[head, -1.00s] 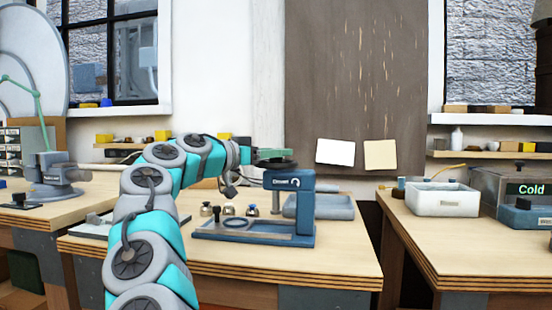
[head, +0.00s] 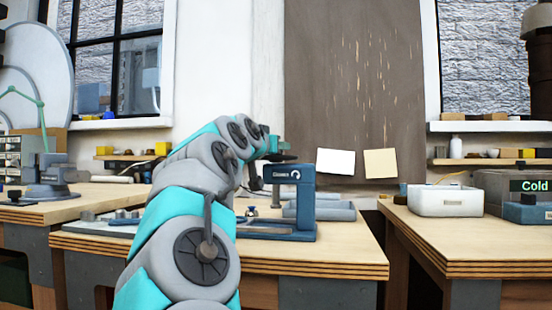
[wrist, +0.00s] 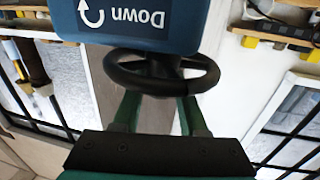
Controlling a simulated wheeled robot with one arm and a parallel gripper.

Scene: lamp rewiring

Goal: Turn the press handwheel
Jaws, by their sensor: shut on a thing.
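The blue press (head: 303,212) stands on the middle workbench, with a "Down" label and curved arrow on its head. Its dark handwheel (wrist: 160,72) shows in the wrist view beside the labelled head, which appears upside down there. My gripper (wrist: 160,100) has its two green fingers at the wheel's rim and is shut on it. In the head view my gripper (head: 277,150) is small and at the top of the press, and the wheel is hard to make out there. My arm hides the left part of the press base.
A small blue-topped part (head: 251,211) stands beside the press, near my arm. The right bench holds a white bin (head: 445,200) and a "Cold" unit (head: 530,212). A gap separates the benches.

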